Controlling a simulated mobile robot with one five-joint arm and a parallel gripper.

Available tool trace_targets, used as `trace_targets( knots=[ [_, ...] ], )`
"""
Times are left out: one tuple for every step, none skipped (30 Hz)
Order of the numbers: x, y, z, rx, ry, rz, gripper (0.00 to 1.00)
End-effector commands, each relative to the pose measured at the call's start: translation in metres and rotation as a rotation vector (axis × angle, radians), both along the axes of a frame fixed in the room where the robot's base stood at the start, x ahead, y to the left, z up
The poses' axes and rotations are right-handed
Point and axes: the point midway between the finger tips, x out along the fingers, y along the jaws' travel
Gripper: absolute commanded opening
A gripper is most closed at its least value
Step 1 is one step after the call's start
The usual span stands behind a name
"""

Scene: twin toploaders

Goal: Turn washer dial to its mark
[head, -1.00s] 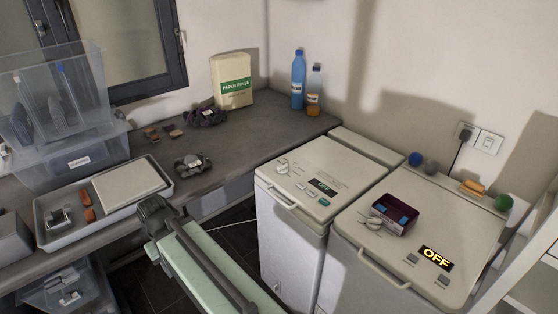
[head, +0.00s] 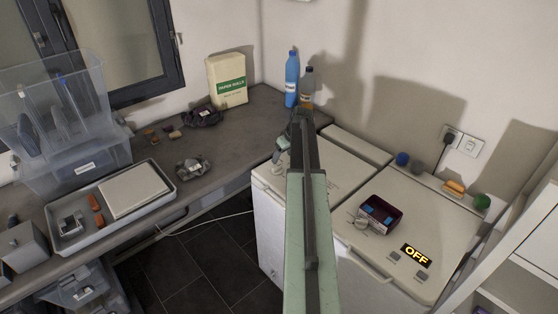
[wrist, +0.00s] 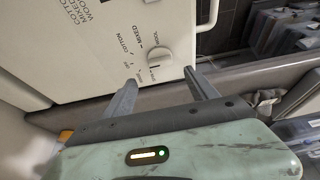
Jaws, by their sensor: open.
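The round pale dial (wrist: 158,57) is on the white lid panel of the left toploader (head: 268,212). Printed words, among them COTTON and MIXED, curve around the dial. In the wrist view my gripper (wrist: 159,78) is open, with its two fingers apart and empty. The dial lies just beyond the fingertips, roughly between their lines, and no finger is seen touching it. I cannot tell its exact setting or which mark is meant. In the head view my arm crosses in front of the left toploader and hides most of its panel.
Bottles (head: 292,78) stand on the counter behind my arm. A tray (head: 150,212) and clear bins (head: 75,165) are left.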

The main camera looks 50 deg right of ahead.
Motion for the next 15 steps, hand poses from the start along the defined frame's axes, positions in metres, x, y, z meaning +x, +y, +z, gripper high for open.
trace_targets(
  knots=[
    [0.0, -0.001, -0.001, 0.0, -0.001, 0.0, 0.67],
    [0.0, 0.0, -0.002, 0.0, -0.001, 0.001, 0.67],
    [0.0, 0.0, -0.003, 0.0, 0.0, 0.001, 0.67],
    [0.001, 0.0, -0.005, 0.0, 0.0, 0.0, 0.67],
    [0.001, 0.0, -0.007, 0.0, 0.0, 0.0, 0.67],
    [0.003, 0.0, -0.011, 0.0, 0.0, 0.0, 0.67],
    [0.004, 0.0, -0.015, 0.0, 0.0, 0.0, 0.67],
    [0.005, 0.0, -0.019, 0.0, 0.0, 0.0, 0.67],
    [0.007, 0.0, -0.025, 0.0, 0.0, 0.0, 0.67],
    [0.009, 0.0, -0.03, 0.0, 0.0, 0.0, 0.67],
    [0.011, -0.001, -0.035, 0.0, 0.0, 0.0, 0.67],
    [0.014, -0.001, -0.043, 0.0, 0.0, 0.0, 0.67],
    [0.016, -0.001, -0.048, 0.0, 0.0, 0.0, 0.67],
    [0.018, -0.001, -0.054, 0.0, 0.0, 0.0, 0.67],
    [0.021, -0.002, -0.06, 0.0, 0.0, 0.0, 0.67]
  ],
)
